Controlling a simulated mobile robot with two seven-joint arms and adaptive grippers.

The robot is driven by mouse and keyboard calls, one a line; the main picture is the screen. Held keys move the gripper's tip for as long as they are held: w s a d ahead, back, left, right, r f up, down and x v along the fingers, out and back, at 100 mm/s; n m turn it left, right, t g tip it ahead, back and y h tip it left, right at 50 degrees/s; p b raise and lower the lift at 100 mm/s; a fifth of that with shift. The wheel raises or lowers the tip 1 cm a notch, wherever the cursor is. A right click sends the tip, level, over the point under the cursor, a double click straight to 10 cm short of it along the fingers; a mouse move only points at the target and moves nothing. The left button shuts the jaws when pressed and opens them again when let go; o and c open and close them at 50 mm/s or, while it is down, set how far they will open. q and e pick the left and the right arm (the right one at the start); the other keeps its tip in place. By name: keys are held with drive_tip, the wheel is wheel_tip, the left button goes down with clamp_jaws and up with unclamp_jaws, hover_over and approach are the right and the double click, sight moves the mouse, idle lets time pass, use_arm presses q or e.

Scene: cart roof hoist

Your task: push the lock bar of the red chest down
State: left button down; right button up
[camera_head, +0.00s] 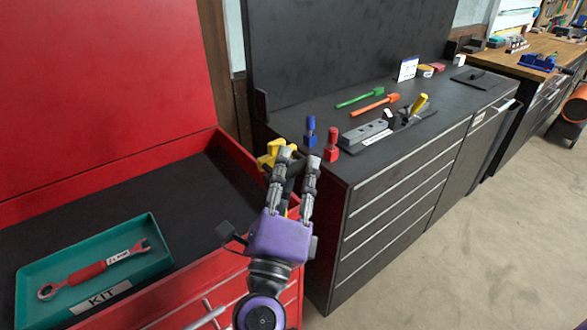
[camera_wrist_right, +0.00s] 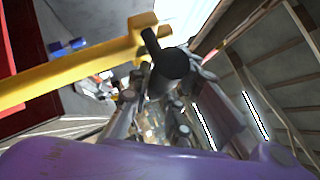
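The red chest (camera_head: 228,147) stands open at the left, its red lid (camera_head: 100,80) raised behind a dark lined top. A yellow bar (camera_head: 268,156), seemingly its lock bar, shows at the chest's right end, partly hidden by my right gripper. The bar also crosses the right wrist view (camera_wrist_right: 70,78), with a black round handle (camera_wrist_right: 172,64) at its end. My right gripper (camera_head: 297,158) is at this handle, its fingers apart on either side of a dark part. I cannot tell whether the fingers touch it. My left gripper is not in view.
A teal kit tray (camera_head: 152,228) with a red wrench (camera_head: 88,277) lies on the chest. A black cabinet (camera_head: 400,200) adjoins on the right, bearing blue (camera_head: 310,130) and red (camera_head: 332,145) pieces near my fingers. Open floor (camera_head: 500,240) lies at the right.

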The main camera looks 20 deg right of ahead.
clamp_jaws()
